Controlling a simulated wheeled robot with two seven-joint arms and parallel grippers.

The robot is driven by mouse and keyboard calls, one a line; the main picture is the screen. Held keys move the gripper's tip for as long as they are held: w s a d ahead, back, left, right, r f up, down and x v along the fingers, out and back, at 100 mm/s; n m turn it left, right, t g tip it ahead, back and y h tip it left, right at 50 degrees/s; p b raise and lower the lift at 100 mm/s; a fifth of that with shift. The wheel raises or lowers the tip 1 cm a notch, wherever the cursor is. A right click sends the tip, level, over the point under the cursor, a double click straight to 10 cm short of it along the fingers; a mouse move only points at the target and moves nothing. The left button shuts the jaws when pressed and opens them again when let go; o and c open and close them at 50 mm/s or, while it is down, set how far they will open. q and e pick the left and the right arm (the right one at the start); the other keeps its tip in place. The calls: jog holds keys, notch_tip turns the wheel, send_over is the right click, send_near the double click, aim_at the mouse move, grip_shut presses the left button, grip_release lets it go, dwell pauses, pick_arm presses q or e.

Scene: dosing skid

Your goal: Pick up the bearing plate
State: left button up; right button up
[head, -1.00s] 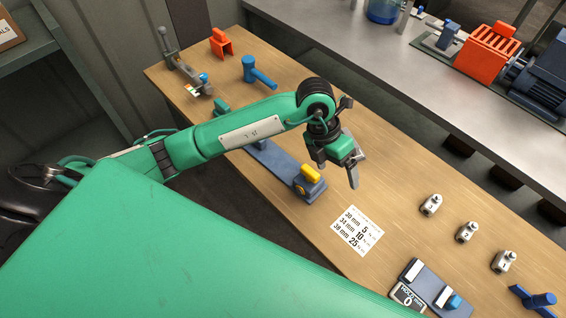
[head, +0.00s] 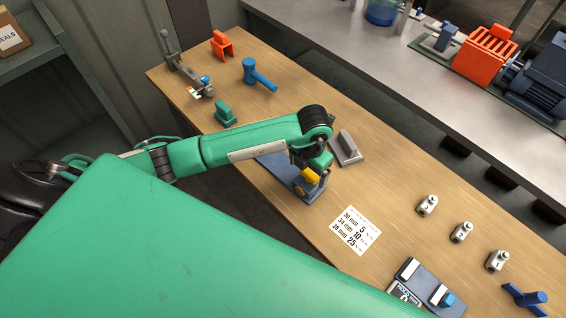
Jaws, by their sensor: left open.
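My left gripper (head: 312,170) points down over the near end of a long blue fixture (head: 280,168) with a yellow knob (head: 310,177). Its fingers are open, but the wrist partly hides them. I cannot tell whether they touch the fixture. Just right of the gripper, on the wooden bench, lies a grey flat plate with a raised block on top (head: 347,148). It may be the bearing plate, but I see no label to confirm this. The gripper is not around it. My right gripper is not in view.
The wooden bench (head: 400,215) also holds a green block (head: 227,113), a blue mallet-like tool (head: 258,74), an orange bracket (head: 221,45), a printed card (head: 356,230), numbered grey pieces (head: 462,232) and a blue-grey box (head: 425,285). Bare wood lies right of the grey plate.

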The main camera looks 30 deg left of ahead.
aim_at(310, 173)
pick_arm(q)
jog(key=f, duration=0.1)
jog(key=f+p, duration=0.2)
jog(key=shift+d+f, duration=0.15)
jog(key=shift+d, duration=0.15)
jog(key=shift+w+f, duration=0.1)
jog(key=shift+f, duration=0.55)
jog(key=c, duration=1.3)
jog(key=shift+c, duration=1.1)
jog(key=shift+w+r, duration=0.1)
